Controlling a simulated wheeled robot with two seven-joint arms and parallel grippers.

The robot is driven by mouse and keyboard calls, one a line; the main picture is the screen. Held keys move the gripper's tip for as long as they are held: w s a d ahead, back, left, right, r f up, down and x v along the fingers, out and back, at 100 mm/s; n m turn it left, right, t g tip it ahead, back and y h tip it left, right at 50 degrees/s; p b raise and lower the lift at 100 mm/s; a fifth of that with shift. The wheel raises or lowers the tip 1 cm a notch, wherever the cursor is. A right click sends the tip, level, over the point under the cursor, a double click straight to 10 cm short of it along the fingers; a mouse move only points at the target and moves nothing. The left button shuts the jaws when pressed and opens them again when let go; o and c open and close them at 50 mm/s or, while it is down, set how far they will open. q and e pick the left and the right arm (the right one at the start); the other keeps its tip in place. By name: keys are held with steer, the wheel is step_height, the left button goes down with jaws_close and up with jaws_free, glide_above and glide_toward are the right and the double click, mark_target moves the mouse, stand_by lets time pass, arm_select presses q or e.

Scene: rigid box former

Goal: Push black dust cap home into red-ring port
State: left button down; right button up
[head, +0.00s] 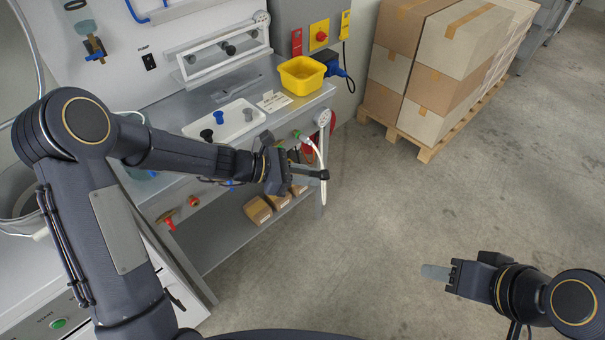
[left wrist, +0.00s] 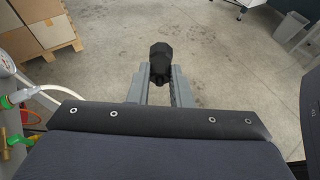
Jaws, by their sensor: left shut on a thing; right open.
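The black dust cap (left wrist: 160,62) is gripped between the fingertips of my left gripper (left wrist: 158,82) in the left wrist view. In the head view the cap (head: 323,174) shows at the tips of my left gripper (head: 313,173), in the air just off the bench's front right. A small red-orange round fitting (head: 193,201) on the bench front may be the red-ring port; I cannot tell for sure. It is to the left of the held cap, well apart from it. My right gripper (head: 436,272) is open and empty over bare floor at the lower right.
A pale hose (head: 322,160) hangs near my left gripper. Cartons (head: 445,70) stand on a pallet at the back. The floor at right is clear.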

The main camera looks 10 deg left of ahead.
arm_select(q)
steer(key=shift+w+d+f+m+g, duration=0.65)
steer(key=shift+w+f+m+g, duration=0.1)
steer(key=shift+f+m+g, duration=0.15)
steer(key=shift+w+d+f+m+g, duration=0.7)
steer(key=shift+f+m+g, duration=0.1)
steer(key=shift+f+g, duration=0.2)
steer(key=shift+r, duration=0.1)
steer(key=s+a+r+n+t+y, duration=0.2)
steer(key=s+a+r+n+t, duration=0.4)
steer(key=r, duration=0.4)
steer(key=a+n+t, duration=0.1)
steer(key=n+t, duration=0.1)
steer(key=shift+a+t+y, duration=0.15)
steer(key=shift+t+y, duration=0.15)
steer(key=shift+t, duration=0.1)
steer(key=w+d+n+t+y, duration=0.3)
steer(key=w+d+n+y, duration=0.1)
steer(key=w+d, duration=0.4)
steer(key=shift+d+n, duration=0.3)
steer(key=shift+d, duration=0.2)
